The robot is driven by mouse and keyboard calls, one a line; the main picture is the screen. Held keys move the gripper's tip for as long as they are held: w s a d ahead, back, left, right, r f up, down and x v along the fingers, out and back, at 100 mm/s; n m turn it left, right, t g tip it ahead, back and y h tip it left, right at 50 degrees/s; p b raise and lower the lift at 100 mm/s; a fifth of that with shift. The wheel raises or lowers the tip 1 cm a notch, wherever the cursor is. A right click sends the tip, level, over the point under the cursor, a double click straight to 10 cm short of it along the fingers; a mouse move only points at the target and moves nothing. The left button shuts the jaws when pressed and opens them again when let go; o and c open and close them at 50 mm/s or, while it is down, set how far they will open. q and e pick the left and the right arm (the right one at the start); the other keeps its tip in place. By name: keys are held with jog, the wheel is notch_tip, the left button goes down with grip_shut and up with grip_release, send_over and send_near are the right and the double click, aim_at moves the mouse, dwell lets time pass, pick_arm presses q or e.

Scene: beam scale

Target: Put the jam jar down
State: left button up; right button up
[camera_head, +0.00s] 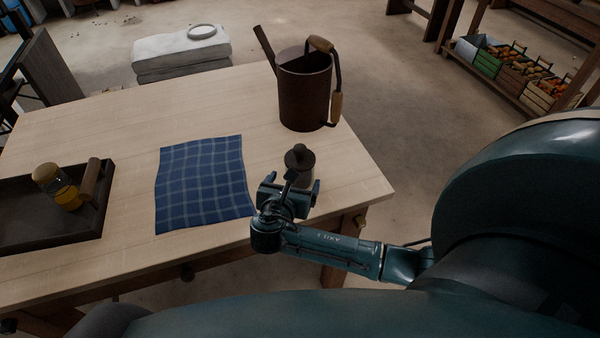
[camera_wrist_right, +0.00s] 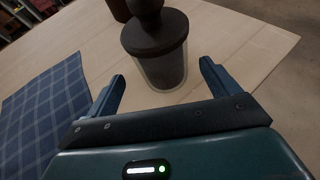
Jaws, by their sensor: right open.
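A glass jar with a dark knobbed lid (camera_head: 299,158) stands upright on the wooden table near its right front edge. It also shows in the right wrist view (camera_wrist_right: 158,62), just beyond my fingers. My right gripper (camera_head: 292,183) is open, its two fingers spread toward the jar from the near side. In the right wrist view the fingers look apart from the glass, with bare table between. Another jar (camera_head: 66,196) with orange contents and a round light stopper is in the dark tray at the left. My left gripper is not in view.
A brown watering can (camera_head: 304,92) with wooden grips stands behind the knobbed jar. A blue checked cloth (camera_head: 202,185) lies left of my right gripper. The dark tray (camera_head: 30,245) also holds a wooden-looking cylinder (camera_head: 90,180). Bare table (camera_head: 230,112) lies behind the cloth.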

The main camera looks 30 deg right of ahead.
jog(key=x, duration=0.5)
jog(key=shift+w+d+f, duration=0.1)
jog(key=shift+d+f, duration=0.2)
jog(key=shift+f, duration=0.05)
jog(key=c, duration=1.8)
jog(key=shift+r, duration=0.2)
grip_shut()
